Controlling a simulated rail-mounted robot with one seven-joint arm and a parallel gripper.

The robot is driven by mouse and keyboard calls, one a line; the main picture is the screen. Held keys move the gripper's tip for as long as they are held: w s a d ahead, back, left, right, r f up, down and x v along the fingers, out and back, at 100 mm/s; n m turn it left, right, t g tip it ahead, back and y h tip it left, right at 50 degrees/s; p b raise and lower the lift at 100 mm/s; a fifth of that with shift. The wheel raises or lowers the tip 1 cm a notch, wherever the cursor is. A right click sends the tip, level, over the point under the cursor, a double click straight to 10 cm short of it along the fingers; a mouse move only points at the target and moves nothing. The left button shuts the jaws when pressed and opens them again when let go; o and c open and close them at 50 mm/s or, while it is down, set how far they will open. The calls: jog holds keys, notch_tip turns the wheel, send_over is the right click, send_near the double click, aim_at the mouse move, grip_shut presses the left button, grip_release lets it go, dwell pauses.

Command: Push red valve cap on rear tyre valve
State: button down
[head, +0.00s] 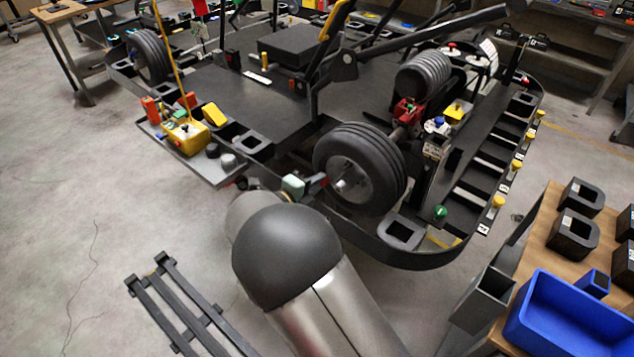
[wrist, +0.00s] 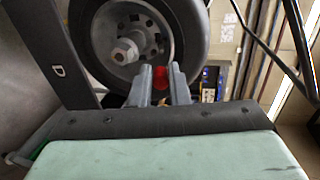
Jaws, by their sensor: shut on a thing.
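The rear tyre (head: 360,165) is a black wheel with a grey hub, mounted at the near corner of the kart. In the wrist view the tyre (wrist: 196,25) and its hub (wrist: 125,50) fill the upper middle. My gripper (wrist: 160,75) is shut on the red valve cap (wrist: 160,84), which shows between the two grey fingers. The cap is in front of the wheel's right rim part in that view. In the head view my gripper (head: 318,184) is beside the wheel's left face. The tyre valve cannot be made out, and I cannot tell whether the cap touches it.
A black bumper rail (head: 400,262) curves below the wheel. A side tray (head: 215,178) with a yellow box stands left of my arm. A blue bin (head: 570,320) sits on the wooden table at the right. Open floor lies at the left.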

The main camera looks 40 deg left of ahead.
jog(key=shift+r, duration=0.15)
jog(key=x, duration=0.6)
jog(key=shift+p, duration=0.65)
dwell(1.7)
jog(key=shift+x, duration=1.4)
jog(key=c, duration=1.3)
grip_release()
